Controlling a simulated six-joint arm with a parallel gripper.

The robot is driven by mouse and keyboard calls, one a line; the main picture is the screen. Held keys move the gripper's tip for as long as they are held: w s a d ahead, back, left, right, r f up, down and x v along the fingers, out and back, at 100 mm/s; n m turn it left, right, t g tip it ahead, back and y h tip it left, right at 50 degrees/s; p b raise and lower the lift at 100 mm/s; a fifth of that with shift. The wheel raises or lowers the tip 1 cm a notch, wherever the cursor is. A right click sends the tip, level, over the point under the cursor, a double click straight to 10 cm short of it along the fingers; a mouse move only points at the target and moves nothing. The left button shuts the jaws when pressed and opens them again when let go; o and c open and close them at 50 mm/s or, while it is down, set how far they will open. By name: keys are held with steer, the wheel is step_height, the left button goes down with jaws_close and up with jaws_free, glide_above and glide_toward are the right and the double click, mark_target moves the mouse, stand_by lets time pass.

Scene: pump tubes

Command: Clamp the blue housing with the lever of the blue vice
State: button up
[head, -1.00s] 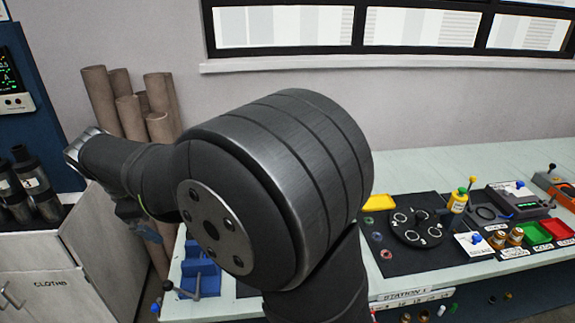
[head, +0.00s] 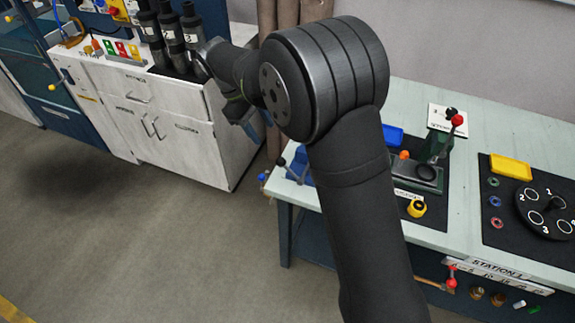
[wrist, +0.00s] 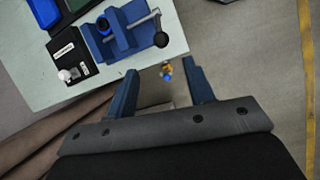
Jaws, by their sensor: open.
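The blue vice (wrist: 122,36) is at the top of the wrist view, near the bench corner. Its lever (wrist: 161,39) is a metal rod with a black ball end, pointing towards the bench edge. A round blue part with a dark opening, seemingly the blue housing (wrist: 103,25), sits at the vice's left side; I cannot tell whether it is gripped. In the head view the vice (head: 301,166) is partly hidden by my arm. My gripper (wrist: 162,88) is open and empty, its two blue fingers apart, below the lever in the wrist view and not touching it.
A small blue-and-yellow item (wrist: 166,70) shows past the bench edge between my fingers. A black block with a white knob (wrist: 68,74) is beside the vice. A green press with a red knob (head: 437,140) stands further right on the bench.

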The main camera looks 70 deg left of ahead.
mark_target(285, 165)
steer(key=x, duration=1.6)
steer(key=shift+f, duration=0.15)
steer(key=shift+w, duration=0.1)
jaws_close()
